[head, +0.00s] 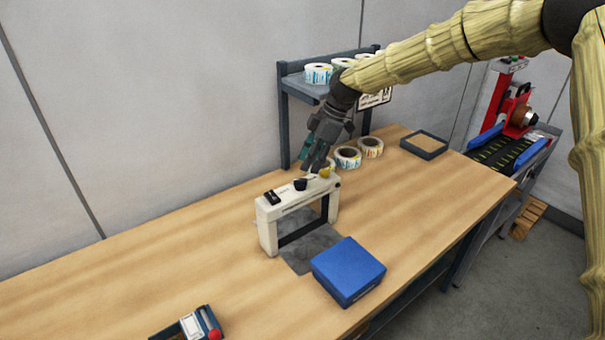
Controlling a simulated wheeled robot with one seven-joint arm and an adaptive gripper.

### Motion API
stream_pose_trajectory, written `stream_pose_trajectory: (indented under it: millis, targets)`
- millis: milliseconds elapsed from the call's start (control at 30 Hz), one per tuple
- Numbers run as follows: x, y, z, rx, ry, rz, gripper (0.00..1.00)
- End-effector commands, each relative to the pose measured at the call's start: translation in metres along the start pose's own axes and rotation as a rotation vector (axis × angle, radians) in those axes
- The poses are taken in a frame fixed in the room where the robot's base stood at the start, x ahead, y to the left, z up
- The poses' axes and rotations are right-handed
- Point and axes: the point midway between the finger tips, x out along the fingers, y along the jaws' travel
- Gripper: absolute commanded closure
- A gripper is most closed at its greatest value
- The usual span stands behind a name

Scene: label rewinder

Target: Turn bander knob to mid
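The bander (268,231) is a cream-white arch standing on a grey plate on the wooden bench. Its top carries a black switch or display block at the left end, a dark knob (300,184) near the middle and a yellow part (325,172) near the right end. My gripper (312,168) points down just above the top of the bander, behind and to the right of the dark knob. I cannot tell whether its fingertips touch the bander. The fingers are small and dark, so their opening is unclear. The knob's pointer direction is too small to read.
A blue box (348,270) sits right in front of the bander. Label rolls (348,157) lie behind it, below a grey shelf (303,86) with more rolls. A shallow tray (424,145) is at the back right. A dispenser (190,325) lies at the front. The bench's left is clear.

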Motion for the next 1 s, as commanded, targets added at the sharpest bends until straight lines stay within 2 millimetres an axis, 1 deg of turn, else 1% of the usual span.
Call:
stream_pose_trajectory:
  millis: [200, 400, 600, 833, 867, 1000]
  targets:
    - [0.033, -0.001, -0.001, 0.0, 0.0, -0.002, 0.63]
    - [0.054, 0.0, -0.001, -0.001, 0.0, -0.001, 0.63]
    - [0.062, 0.0, 0.0, -0.001, 0.0, 0.001, 0.63]
    - [0.063, 0.0, 0.0, -0.001, 0.0, 0.001, 0.63]
    - [0.063, 0.0, 0.0, -0.001, 0.0, 0.001, 0.67]
    - [0.063, 0.0, 0.0, 0.0, 0.0, 0.001, 0.93]
